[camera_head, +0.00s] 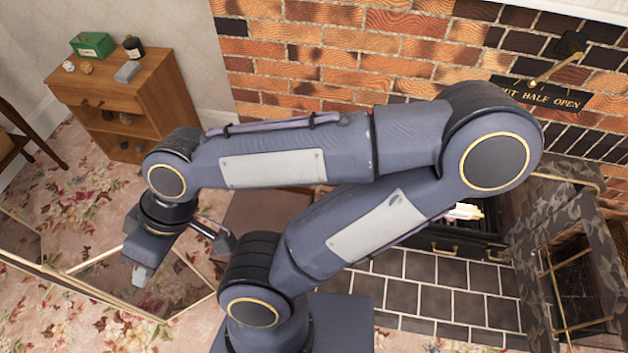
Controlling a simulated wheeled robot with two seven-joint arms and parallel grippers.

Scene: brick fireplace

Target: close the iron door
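A dark panel with a brass-edged opening (522,215) stands at the right edge, beside the fireplace. I cannot tell for sure whether it is the iron door, and no other clear door shows. My arm folds across the middle and covers much of the fireplace opening. I take it to be my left arm. Its gripper (141,272) hangs at the left, over the carpet, far from the fireplace and touching nothing that I can see. Its fingers are too unclear to tell open from shut. My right gripper is out of view.
A brass lever (556,68) sits above a black plate reading "UT HALF OPEN" (540,95) on the brick wall. A brass-framed glass screen (95,262) and wooden cabinet (150,92) are left.

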